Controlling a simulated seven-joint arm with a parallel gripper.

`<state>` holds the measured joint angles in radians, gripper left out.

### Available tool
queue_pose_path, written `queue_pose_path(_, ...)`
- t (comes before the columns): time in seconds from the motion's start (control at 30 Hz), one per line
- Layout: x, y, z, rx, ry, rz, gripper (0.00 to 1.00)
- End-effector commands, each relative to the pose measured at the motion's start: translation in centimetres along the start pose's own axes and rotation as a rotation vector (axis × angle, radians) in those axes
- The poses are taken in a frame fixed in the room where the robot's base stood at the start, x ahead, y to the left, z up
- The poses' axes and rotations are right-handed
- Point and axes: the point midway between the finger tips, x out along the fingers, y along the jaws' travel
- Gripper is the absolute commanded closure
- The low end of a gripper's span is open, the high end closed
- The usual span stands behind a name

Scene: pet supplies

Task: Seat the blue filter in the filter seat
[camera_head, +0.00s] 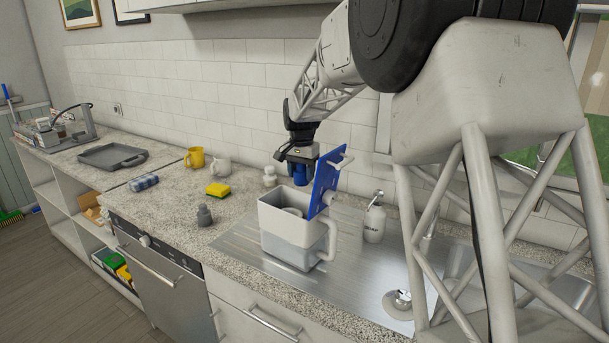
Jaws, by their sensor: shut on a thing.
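My gripper (302,163) is shut on the blue filter (302,175), a small blue piece between its dark fingers. It holds the filter above the open top of a white-and-grey container (277,245) with a handle on its right. A pale round rim inside the container, seemingly the filter seat (291,212), shows partly over the front wall. The filter appears above this rim and apart from it. The container's blue lid (325,182) stands raised at its right side, close to the gripper. The inside bottom of the container is hidden.
The container stands on the metal drainboard (237,243). A white soap bottle (375,222) is to its right.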

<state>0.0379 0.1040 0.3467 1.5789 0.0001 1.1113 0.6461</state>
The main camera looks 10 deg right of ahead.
Motion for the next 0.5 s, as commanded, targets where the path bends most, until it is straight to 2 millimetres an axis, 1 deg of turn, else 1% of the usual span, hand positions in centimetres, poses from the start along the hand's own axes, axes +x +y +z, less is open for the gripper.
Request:
queue_pose_path(0.3,-1.1,0.0,2.4,0.244,0.000,0.000,0.74)
queue_pose_path(0.5,-1.4,0.1,4.1,0.427,0.000,0.000,0.74)
